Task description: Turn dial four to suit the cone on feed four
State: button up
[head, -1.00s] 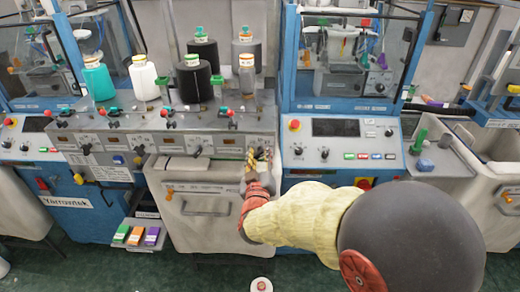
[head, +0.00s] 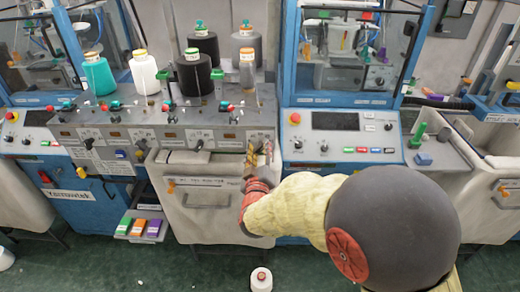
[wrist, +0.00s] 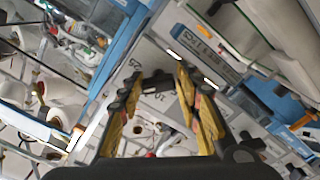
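Dial four is largely hidden behind my gripper (head: 259,152) at the right end of the grey feed panel (head: 180,136) in the head view. In the wrist view a dark knob (wrist: 157,84) on a pale plate with printed numbers lies between my yellow fingertips. The fingers stand apart on either side of it; I cannot tell whether they touch it. The grey cone with an orange top (head: 247,72) stands upright at the rightmost feed, above my gripper. Its label is too small to read.
Left of it stand a black cone (head: 195,75), a white cone (head: 145,73) and a teal cone (head: 98,75). Another dial (head: 198,146) is left of my gripper. A blue-framed control panel (head: 340,137) is on the right. A white bin (head: 205,200) is below.

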jog(key=o, duration=0.4)
jog(key=shift+s, duration=0.1)
jog(key=s, duration=1.1)
jog(key=shift+s+a, duration=0.15)
jog(key=shift+s, duration=0.25)
